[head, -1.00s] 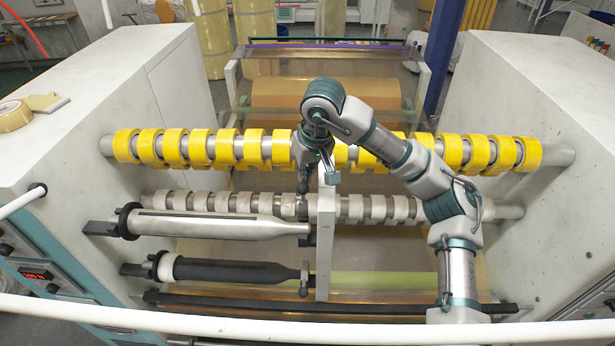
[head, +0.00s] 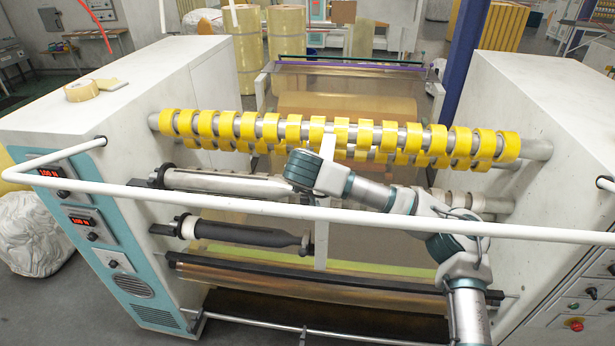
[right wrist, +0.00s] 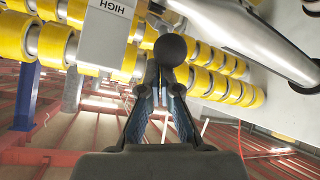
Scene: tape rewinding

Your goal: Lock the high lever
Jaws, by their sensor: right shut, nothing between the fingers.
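The HIGH label (right wrist: 113,8) is on a grey plate, upside down at the top of the right wrist view. A round black knob (right wrist: 172,50), seemingly the high lever's, is just beyond my fingertips, overlapping them in the picture. Contact cannot be told. My right gripper (right wrist: 163,72) is shut and empty, its fingers pointing at the knob. In the head view, my right arm hides the high lever by the upright post (head: 324,210), at the end of the silver upper shaft (head: 225,181). A lower lever (head: 305,246) shows at the dark shaft's end. My left gripper is out of view.
A row of yellow tape rolls (head: 335,130) spans the machine above my wrist. A dark lower shaft (head: 240,234) lies below the silver one. A white guard rail (head: 240,207) crosses the front. Cabinets (head: 130,90) close both sides.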

